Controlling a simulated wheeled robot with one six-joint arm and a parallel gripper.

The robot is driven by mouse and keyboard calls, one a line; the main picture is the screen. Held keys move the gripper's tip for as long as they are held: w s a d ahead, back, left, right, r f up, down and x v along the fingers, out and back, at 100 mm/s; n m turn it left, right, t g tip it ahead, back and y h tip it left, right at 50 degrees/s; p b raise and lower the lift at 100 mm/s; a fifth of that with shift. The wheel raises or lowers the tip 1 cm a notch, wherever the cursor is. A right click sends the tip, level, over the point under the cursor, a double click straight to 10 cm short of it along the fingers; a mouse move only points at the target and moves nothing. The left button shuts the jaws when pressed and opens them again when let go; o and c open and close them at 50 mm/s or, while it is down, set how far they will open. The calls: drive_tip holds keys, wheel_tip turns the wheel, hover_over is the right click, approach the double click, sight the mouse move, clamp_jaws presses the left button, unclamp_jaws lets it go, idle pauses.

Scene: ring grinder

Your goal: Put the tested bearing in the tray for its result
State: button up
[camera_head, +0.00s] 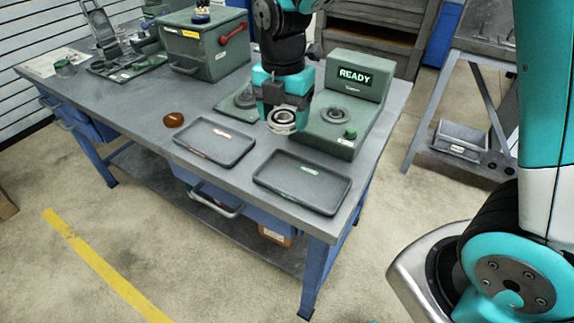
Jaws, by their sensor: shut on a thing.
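My gripper (283,107) is shut on a round metal bearing (282,121). It holds the bearing above the bench, in front of the test machine and behind the two trays. The left tray (190,151) is grey and has a small orange-red label. The right tray (268,183) is grey and has a small green label. Both trays look empty. The green test machine (357,100) has a display (355,77) that reads READY. My gripper hides part of the machine's left side.
A brown round object (174,119) lies left of the trays. A green box with a red handle (205,50) stands at the back, with tools on a green base (127,66) to its left. The bench front edge runs close along the trays.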

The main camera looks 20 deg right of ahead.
sight(285, 173)
wheel_tip(285, 173, down, 13)
drive_tip(key=shift+f, duration=0.15)
drive_tip(key=shift+f, duration=0.1)
drive_tip(key=o, duration=0.6)
drive_tip(key=shift+f, duration=0.1)
drive_tip(key=shift+o, duration=0.9)
